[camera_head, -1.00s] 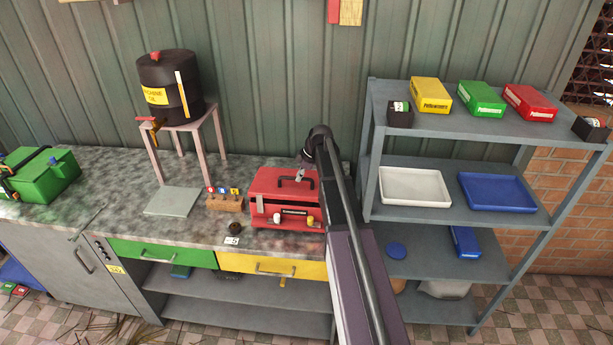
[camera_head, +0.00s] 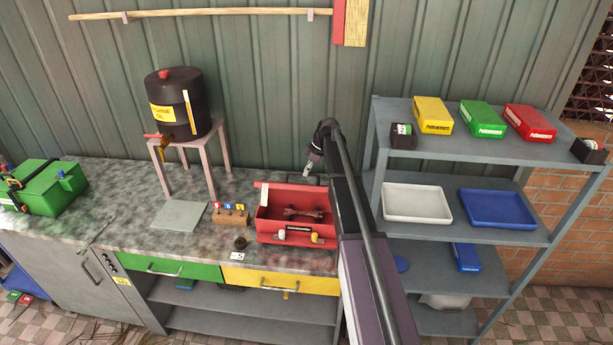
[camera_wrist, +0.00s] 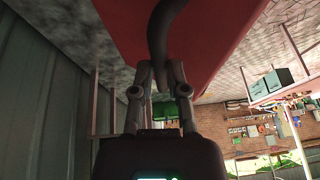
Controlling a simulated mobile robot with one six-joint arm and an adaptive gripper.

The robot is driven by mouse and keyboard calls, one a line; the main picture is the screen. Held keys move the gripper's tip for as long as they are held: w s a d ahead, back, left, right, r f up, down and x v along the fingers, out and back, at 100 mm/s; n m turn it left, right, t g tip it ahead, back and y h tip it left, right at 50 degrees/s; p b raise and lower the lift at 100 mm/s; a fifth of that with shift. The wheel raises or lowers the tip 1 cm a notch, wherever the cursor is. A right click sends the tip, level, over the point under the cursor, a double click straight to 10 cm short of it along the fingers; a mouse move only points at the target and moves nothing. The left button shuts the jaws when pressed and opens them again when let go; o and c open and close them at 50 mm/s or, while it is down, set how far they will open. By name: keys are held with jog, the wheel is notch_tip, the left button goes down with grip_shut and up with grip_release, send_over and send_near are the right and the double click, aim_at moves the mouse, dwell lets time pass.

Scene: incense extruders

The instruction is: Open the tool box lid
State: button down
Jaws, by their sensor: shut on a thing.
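The red tool box (camera_head: 268,229) stands on the workbench in the head view with its lid (camera_head: 285,191) swung up and back. A dark metal tool (camera_head: 303,212) shows inside. My gripper (camera_head: 307,174) is behind the box at the top edge of the lid. In the wrist view my gripper (camera_wrist: 158,75) is shut on the dark curved lid handle (camera_wrist: 158,35), with the red lid (camera_wrist: 212,38) beside it. My arm hides the right end of the box.
A small wooden block with coloured tags (camera_head: 231,217), a black ring (camera_head: 240,243) and a grey plate (camera_head: 180,216) lie left of the box. A black oil drum (camera_head: 177,105) stands on a pink stand. A grey shelf (camera_head: 428,157) with trays and boxes is at right.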

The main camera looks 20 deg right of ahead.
jog(key=w+d+f+b, duration=0.1)
jog(key=w+d, duration=0.2)
jog(key=w, duration=0.5)
jog(key=w+d+f+b, duration=0.1)
jog(key=w+d, duration=0.3)
jog(key=w, duration=0.4)
jog(key=shift+d+f+b, duration=0.15)
jog(key=shift+f+b, duration=0.1)
jog(key=shift+b, duration=0.2)
jog(key=shift+w, duration=0.1)
jog(key=c, duration=0.8)
grip_release()
jog(key=shift+d, duration=0.1)
jog(key=shift+o, duration=0.8)
jog(key=shift+w+f, duration=0.2)
jog(key=shift+f, duration=0.05)
jog(key=shift+s+r, duration=0.1)
jog(key=shift+s, duration=0.1)
